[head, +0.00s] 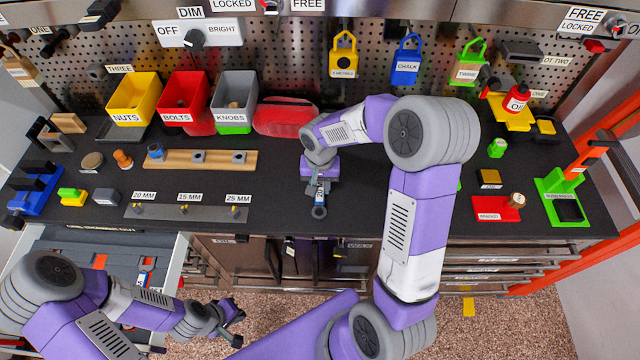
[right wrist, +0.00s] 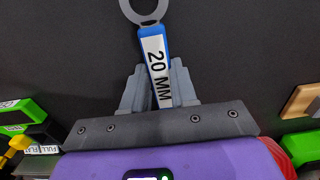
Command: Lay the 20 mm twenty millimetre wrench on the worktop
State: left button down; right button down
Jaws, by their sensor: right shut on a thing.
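The 20 mm wrench (right wrist: 155,60) has a blue handle with a white "20 MM" label and a grey ring end. My right gripper (head: 320,184) is shut on its handle, and the ring end points away from the jaws. In the head view the wrench (head: 319,207) is over the middle of the black worktop (head: 370,205), near its front edge. I cannot tell whether it touches the surface. My left gripper (head: 238,328) is low in front of the chest, beside the open drawer, its fingers apart and empty.
A rack (head: 165,211) labelled 20 MM, 15 MM and 25 MM lies to the left on the worktop. A wooden strip (head: 235,158) and several bins, including the knobs bin (head: 232,105), stand behind. A red tray (head: 497,208) lies right. An open drawer (head: 175,262) juts out front left.

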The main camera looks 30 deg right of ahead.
aim_at(320, 188)
jog(key=c, duration=0.9)
grip_release()
jog(key=shift+r, duration=0.1)
jog(key=shift+r+p, duration=0.3)
jog(key=shift+p, duration=0.05)
notch_tip(320, 188, up, 12)
jog(key=shift+f+p, duration=0.25)
jog(key=shift+p, duration=0.5)
